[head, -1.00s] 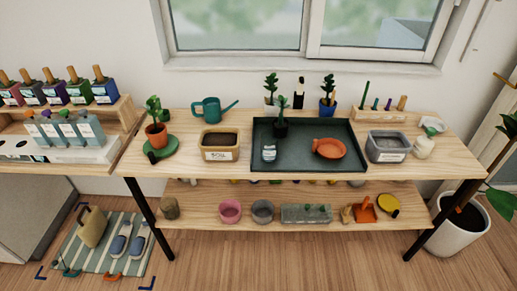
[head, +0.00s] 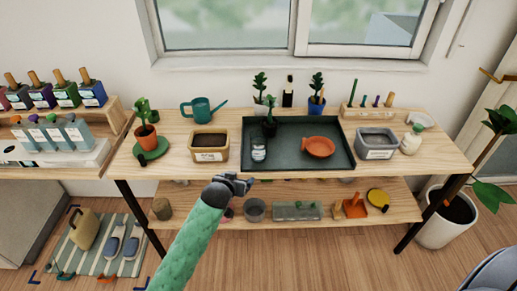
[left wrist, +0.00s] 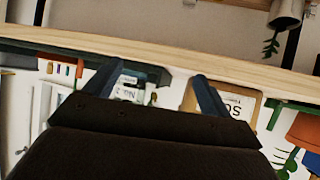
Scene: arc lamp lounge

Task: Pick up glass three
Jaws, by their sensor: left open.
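A small glass jar (head: 259,150) with a white label stands on the dark tray (head: 300,172), near its front left corner. I cannot tell for sure that this is glass three. A labelled jar (left wrist: 130,88) also shows in the left wrist view, partly behind a finger, its label upside down and too small to read fully. My left gripper (head: 235,182) is open and empty, in front of the table's front edge, below and left of the jar. In the left wrist view its two fingers (left wrist: 180,80) are spread apart. My right gripper is not in view.
A soil box (head: 208,145) stands left of the tray, with a potted plant (head: 147,137) beyond it. An orange dish (head: 318,147) and a small dark plant pot (head: 269,127) share the tray. The table's front edge (head: 290,179) lies close to my gripper; a lower shelf holds pots.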

